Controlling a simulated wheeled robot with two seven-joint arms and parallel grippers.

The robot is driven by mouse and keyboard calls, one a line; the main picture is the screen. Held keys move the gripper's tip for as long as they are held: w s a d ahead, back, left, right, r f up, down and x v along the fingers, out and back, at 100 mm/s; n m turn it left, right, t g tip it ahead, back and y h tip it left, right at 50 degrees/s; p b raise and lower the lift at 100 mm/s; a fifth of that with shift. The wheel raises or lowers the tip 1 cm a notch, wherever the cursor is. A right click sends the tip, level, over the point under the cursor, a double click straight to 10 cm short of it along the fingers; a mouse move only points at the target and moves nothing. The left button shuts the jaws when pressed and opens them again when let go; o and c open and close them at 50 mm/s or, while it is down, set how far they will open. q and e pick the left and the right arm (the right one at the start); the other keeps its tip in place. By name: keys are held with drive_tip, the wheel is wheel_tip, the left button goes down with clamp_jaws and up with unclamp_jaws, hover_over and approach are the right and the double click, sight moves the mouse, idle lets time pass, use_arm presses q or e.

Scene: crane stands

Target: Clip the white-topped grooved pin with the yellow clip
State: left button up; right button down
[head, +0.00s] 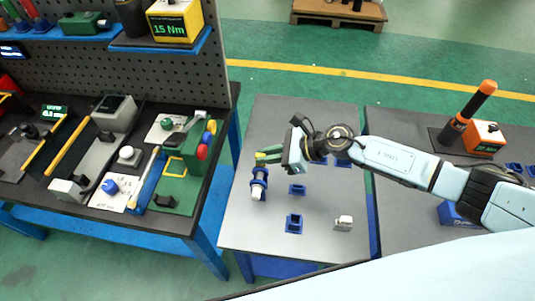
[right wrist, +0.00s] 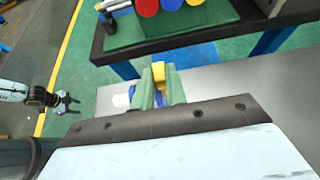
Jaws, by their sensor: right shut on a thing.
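The white-topped grooved pin (head: 257,193) lies on its side in blue stand pieces (head: 259,178) on the grey table, its white end toward me. The white end (right wrist: 121,100) also shows at the left of the fingers in the right wrist view. My right gripper (head: 268,155) has green fingers and is shut on the yellow clip (right wrist: 158,73), at the far end of the pin. The fingers hide most of the clip and part of the pin; I cannot tell whether they touch. My left gripper (right wrist: 68,103) is open and empty, away from the table.
Blue holders (head: 294,223) and a small white block (head: 343,223) stand on the grey table (head: 240,225). A left workbench (head: 190,222) with a pegboard carries tools and colored handles. An orange and black tool (head: 470,110) stands at right. The table's front left is clear.

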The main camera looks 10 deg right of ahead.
drive_tip(key=shift+f+b, duration=0.4)
drive_tip(key=shift+f, duration=0.05)
drive_tip(key=c, duration=1.3)
unclamp_jaws()
drive_tip(key=shift+r, duration=0.1)
drive_tip(key=shift+c, duration=0.2)
drive_tip(key=v, duration=0.5)
drive_tip(key=shift+p, duration=0.4)
